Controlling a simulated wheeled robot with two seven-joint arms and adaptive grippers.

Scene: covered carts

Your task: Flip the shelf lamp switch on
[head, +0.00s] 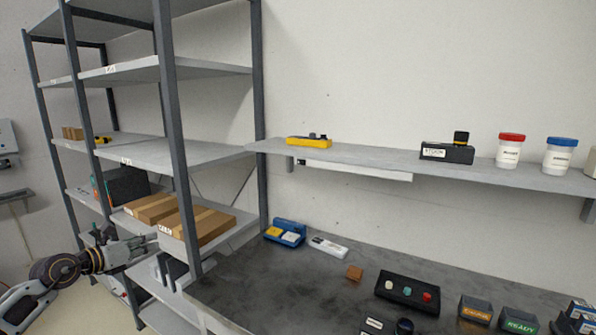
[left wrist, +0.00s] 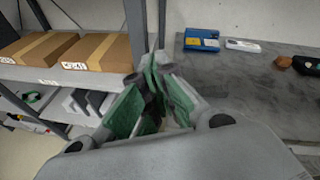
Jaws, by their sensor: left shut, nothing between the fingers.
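The shelf lamp (head: 355,171) is a long pale bar under the front of the wall shelf in the head view. A small dark switch (head: 300,162) shows at its left end; its position is too small to tell. The lamp does not show in the left wrist view. My left gripper (head: 152,241) is at the lower left, in front of the metal rack and well apart from the lamp. In the left wrist view its green-padded fingers (left wrist: 156,62) are shut and empty. My right gripper is not in view.
The metal rack (head: 180,150) with cardboard boxes (head: 205,226) stands beside my left arm. The wall shelf (head: 380,158) holds a yellow tool (head: 309,141) and jars. The dark workbench (head: 260,285) below carries a blue case (head: 286,232), a button box (head: 407,291) and small blocks.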

